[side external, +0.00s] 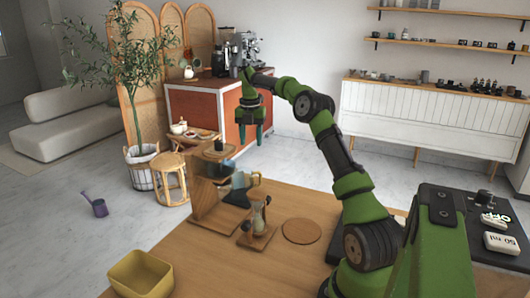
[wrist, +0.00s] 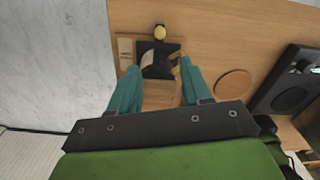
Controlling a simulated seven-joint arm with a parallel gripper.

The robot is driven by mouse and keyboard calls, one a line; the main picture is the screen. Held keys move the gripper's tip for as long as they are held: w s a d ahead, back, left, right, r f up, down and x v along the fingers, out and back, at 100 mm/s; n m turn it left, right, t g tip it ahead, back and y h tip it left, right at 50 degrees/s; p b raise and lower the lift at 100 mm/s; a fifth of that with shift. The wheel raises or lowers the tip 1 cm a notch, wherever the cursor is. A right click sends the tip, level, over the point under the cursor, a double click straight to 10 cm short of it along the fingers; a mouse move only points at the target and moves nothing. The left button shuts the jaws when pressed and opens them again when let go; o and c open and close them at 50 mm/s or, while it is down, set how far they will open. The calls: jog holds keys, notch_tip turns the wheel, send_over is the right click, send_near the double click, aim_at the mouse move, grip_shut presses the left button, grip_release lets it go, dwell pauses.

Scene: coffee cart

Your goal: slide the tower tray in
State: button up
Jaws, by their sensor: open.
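The wooden tower (side external: 206,205) stands on the near table, with a dark round piece on its top and a blue-grey cup (side external: 239,180) at its side. A dark flat piece, which looks like the tower tray (side external: 236,199), shows low at the tower's right side; how far it sticks out is hard to tell. My gripper (side external: 251,144) is open and empty, pointing down, above and behind the tower in the picture. In the wrist view, the tower's pale wood (wrist: 125,48) and a black square (wrist: 152,72) appear between and beyond the open fingers (wrist: 159,66); the fingers partly hide them.
A small wooden stand with a glass vessel (side external: 258,220) is close to the tower's right. A yellow bin (side external: 141,273) sits at the table's left corner.

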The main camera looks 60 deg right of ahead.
notch_tip(320, 180, down, 15)
jog(key=shift+d+r, duration=0.1)
dwell(0.3)
grip_shut()
dwell(0.4)
